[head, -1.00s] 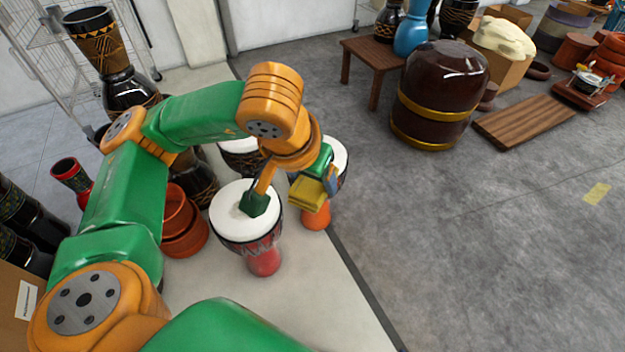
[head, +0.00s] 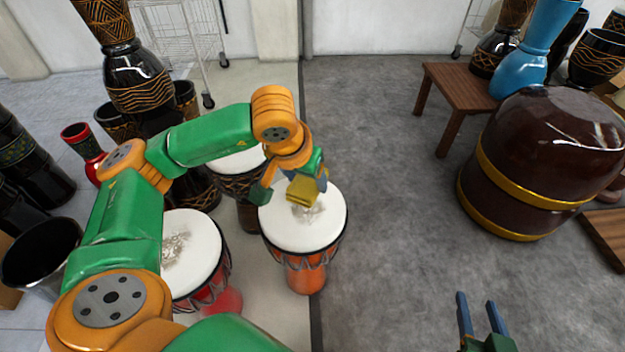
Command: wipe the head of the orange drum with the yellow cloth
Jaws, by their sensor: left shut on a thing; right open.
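The orange drum (head: 305,278) stands upright with a white head (head: 325,228) that bears a grey, dusty patch near its middle. My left gripper (head: 297,184) is shut on the folded yellow cloth (head: 302,193), over the far part of that head. The cloth overlaps the upper edge of the patch in the picture; I cannot tell whether it touches the head. My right gripper (head: 483,318) is open and empty at the lower right, over the grey floor.
A red drum (head: 205,255) with a smudged white head stands left of the orange one, and a dark drum (head: 240,187) stands behind. A large brown barrel drum (head: 545,150) and a wooden table (head: 460,88) are at the right. The grey floor (head: 390,200) between is clear.

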